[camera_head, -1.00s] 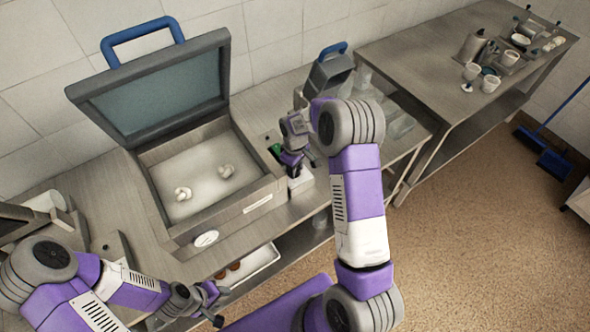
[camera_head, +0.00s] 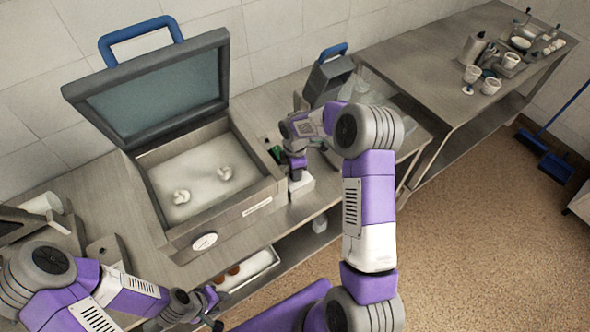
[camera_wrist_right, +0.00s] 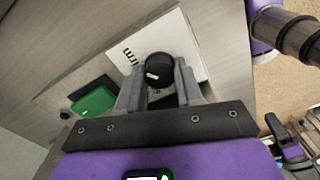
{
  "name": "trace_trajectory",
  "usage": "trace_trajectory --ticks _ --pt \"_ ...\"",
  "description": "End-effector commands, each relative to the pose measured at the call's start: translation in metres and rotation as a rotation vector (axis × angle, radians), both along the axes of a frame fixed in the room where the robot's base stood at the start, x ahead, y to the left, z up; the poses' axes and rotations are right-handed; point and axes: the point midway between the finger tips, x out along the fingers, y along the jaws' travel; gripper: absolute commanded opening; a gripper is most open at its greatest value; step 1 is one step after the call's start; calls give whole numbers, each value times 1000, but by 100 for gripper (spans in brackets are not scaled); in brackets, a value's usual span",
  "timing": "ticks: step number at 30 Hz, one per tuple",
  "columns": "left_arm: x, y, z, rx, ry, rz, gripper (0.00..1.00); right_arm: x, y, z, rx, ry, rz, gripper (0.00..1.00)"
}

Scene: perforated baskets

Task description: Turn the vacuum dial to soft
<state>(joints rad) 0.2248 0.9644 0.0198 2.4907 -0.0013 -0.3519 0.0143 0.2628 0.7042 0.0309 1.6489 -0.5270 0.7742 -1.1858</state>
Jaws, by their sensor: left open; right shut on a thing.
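The vacuum dial is a black round knob (camera_wrist_right: 159,68) with a pale pointer mark, on a white panel (camera_wrist_right: 186,34) with dark markings at its left. In the right wrist view my right gripper (camera_wrist_right: 158,88) has its two grey fingers shut on the knob's sides. In the head view my right gripper (camera_head: 297,172) is down at the white panel (camera_head: 303,186), right of the vacuum machine (camera_head: 225,205), and covers the knob. The setting words are too small to read. My left gripper (camera_head: 214,309) is open and empty, low in front of the counter.
The machine's lid (camera_head: 155,92) stands open, with pale lumps (camera_head: 226,173) inside. A green switch (camera_wrist_right: 94,101) lies beside the panel. A grey container (camera_head: 329,80) stands behind my right arm. Dishes occupy the far table (camera_head: 425,75).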

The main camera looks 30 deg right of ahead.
Motion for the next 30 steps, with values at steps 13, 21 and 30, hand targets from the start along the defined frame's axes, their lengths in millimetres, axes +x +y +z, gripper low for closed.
trace_trajectory --ticks 13,21,30 --pt "0 0 1 0 0 0 43 0 -1 0 -1 0 139 5" --pt "0 0 1 0 0 0 43 0 -1 0 -2 0 147 5" --pt "0 0 1 0 0 0 43 0 0 0 -1 0 146 57"
